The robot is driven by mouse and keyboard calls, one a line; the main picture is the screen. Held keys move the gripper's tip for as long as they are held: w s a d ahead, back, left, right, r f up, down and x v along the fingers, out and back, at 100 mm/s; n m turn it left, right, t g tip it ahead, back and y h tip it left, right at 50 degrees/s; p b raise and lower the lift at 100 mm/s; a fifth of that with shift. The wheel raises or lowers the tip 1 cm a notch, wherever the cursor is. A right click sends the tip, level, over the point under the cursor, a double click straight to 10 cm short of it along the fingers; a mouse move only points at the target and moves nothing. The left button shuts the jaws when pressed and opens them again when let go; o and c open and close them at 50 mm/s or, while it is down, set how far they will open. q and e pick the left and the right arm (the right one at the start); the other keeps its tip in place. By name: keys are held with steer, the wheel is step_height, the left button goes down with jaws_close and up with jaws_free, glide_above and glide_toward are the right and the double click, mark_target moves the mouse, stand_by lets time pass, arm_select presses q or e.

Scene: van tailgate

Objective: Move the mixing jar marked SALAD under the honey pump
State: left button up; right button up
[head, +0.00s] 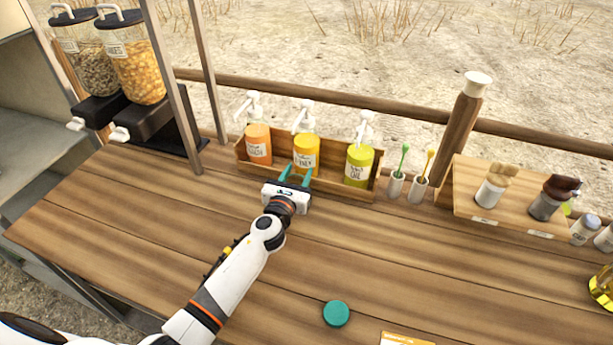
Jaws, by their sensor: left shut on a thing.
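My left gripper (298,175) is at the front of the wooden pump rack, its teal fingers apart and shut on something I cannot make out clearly. The honey pump (306,150), a yellow-orange bottle with a white pump head, stands in the middle of the rack, right behind the fingers. I cannot make out a jar marked SALAD; a clear jar between the fingers would be hard to see. My right gripper is not in view.
The wooden rack (246,158) also holds an orange pump bottle (258,145) and a yellow-green one (358,166). A teal lid (336,313) lies on the counter. Two dispensers (137,70) stand at the left, cups with dippers (395,187) at the right. The middle counter is mostly clear.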

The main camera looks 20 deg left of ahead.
arm_select(q)
steer(key=shift+a, duration=0.3)
steer(key=o, duration=1.2)
steer(key=shift+c, duration=0.2)
